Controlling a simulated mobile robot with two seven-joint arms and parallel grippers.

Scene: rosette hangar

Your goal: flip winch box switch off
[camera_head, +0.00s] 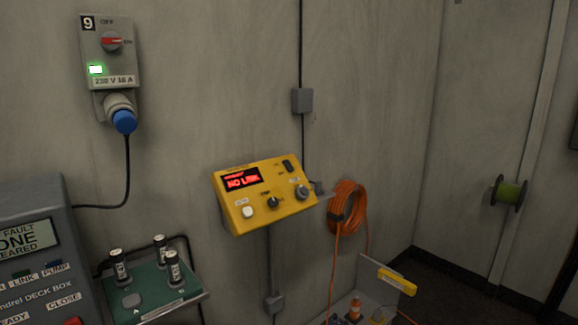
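A yellow control box (262,222) is mounted on the wall in the middle; I cannot read a winch label on it. Below are a white button (248,212), a black knob (272,203) and a grey round fitting (301,192). Neither gripper shows.
A blue plug (124,121) hangs under the grey box. A grey deck box (35,202) stands at left beside a green tray (150,296) with several small canisters. An orange hose coil (347,210) hangs right of the yellow box.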

